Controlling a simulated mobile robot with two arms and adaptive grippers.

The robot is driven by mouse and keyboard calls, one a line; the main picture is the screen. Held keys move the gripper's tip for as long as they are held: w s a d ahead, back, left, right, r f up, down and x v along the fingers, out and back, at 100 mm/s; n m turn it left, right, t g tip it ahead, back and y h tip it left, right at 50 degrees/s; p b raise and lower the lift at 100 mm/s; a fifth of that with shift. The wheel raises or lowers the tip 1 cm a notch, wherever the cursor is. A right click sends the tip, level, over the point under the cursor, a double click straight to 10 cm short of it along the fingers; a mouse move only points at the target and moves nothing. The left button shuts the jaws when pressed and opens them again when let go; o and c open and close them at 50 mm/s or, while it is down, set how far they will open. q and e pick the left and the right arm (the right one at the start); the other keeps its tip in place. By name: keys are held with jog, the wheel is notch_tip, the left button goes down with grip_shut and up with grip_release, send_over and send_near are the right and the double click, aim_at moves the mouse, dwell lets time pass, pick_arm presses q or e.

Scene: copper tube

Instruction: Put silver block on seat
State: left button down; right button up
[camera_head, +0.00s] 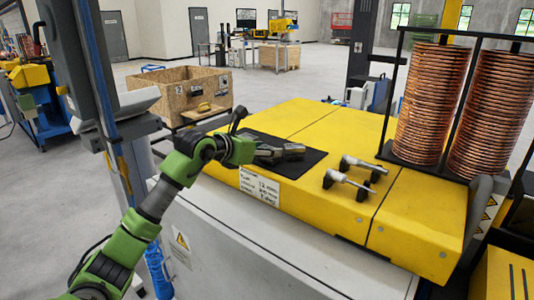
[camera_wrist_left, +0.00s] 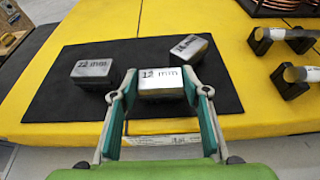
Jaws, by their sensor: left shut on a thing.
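My left gripper (camera_head: 272,153) reaches over the black mat on the yellow machine top. In the left wrist view its fingers (camera_wrist_left: 160,86) are shut on the sides of a silver block marked 12 mm (camera_wrist_left: 162,78), at the mat's near edge. Whether this block touches the mat is unclear. A silver block marked 22 mm (camera_wrist_left: 92,68) lies to its left, and another silver block (camera_wrist_left: 188,48), its marking hard to read, lies tilted behind it to the right. In the head view the blocks (camera_head: 293,150) overlap at the gripper. I cannot identify the seat. My right gripper is not in view.
The black mat (camera_wrist_left: 55,95) lies on the yellow top (camera_head: 290,118). Two silver rods on black posts (camera_head: 350,184) stand to the right. Copper tube coils (camera_head: 432,100) stand in a black rack at the right. A wooden crate (camera_head: 180,88) stands behind the arm.

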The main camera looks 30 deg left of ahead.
pick_arm(q)
jog(key=shift+r, duration=0.25)
